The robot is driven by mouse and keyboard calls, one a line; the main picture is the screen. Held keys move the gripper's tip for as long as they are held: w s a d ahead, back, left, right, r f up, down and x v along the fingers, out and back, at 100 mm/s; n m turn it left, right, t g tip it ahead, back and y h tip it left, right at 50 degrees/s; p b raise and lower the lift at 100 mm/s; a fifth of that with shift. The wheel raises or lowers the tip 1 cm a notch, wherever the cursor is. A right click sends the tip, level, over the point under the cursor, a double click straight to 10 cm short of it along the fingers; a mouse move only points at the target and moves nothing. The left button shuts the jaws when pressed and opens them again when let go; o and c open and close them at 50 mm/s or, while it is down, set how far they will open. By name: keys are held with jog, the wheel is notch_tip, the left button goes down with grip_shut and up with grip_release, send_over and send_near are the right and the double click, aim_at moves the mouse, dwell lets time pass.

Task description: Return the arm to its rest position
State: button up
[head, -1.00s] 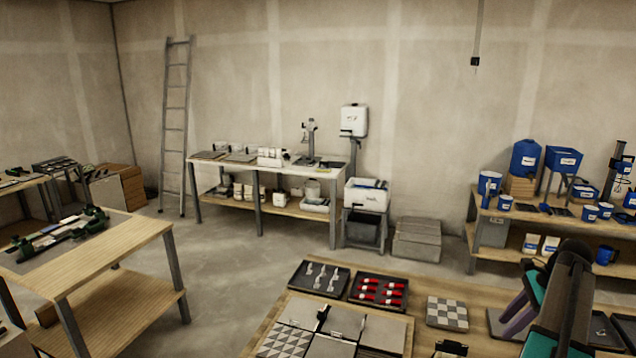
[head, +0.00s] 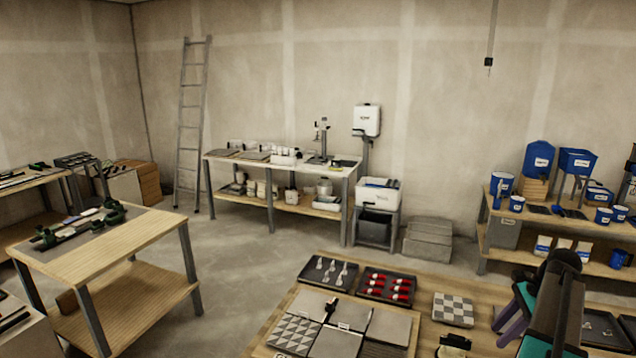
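Part of my arm (head: 555,305), dark with teal and purple sections, shows folded at the lower right of the head view. My gripper is not in view, so its fingers and anything in them cannot be seen. The arm stands over the right part of a wooden work surface (head: 448,278) holding tiles. Grey and patterned tiles (head: 325,310) lie at its front, with a small dark tool on them.
Behind the tiles are a tray of metal pieces (head: 327,272) and a tray of red-handled tools (head: 388,287). A checkered tile (head: 453,310) lies near my arm. A left table (head: 150,245), a back bench (head: 325,170) and a right shelf (head: 505,220) surround open floor (head: 235,250).

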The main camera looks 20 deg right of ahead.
jog(key=w+a+f+n, duration=0.3)
jog(key=a+f+n, duration=0.2)
jog(key=a, duration=0.7)
jog(key=w+a+f+n+g+h, duration=0.1)
jog(key=w+a+f+n, duration=0.3)
jog(key=a+f, duration=0.4)
jog(key=w+a+f+n+g+h, duration=0.1)
jog(key=w+a+f+n, duration=0.3)
jog(key=a, duration=1.2)
notch_tip(320, 180, down, 3)
jog(key=shift+a+f+n, duration=0.1)
jog(key=shift+a+n, duration=0.05)
jog(key=shift+n, duration=1.45)
jog(key=s+a+f+n+h, duration=0.1)
jog(key=s+a+f+n, duration=0.2)
jog(key=a, duration=0.4)
jog(key=s+a+f+n, duration=0.1)
jog(key=a+f+n, duration=0.25)
jog(key=a, duration=0.25)
jog(key=s+f+n+g+b, duration=0.1)
jog(key=s+f+g+b, duration=0.5)
jog(key=s+f, duration=1.9)
notch_tip(320, 180, down, 3)
jog(key=b, duration=0.4)
jog(key=shift+s+b, duration=0.15)
jog(key=shift+b, duration=0.2)
jog(key=shift+a, duration=0.1)
jog(key=shift+c, duration=0.6)
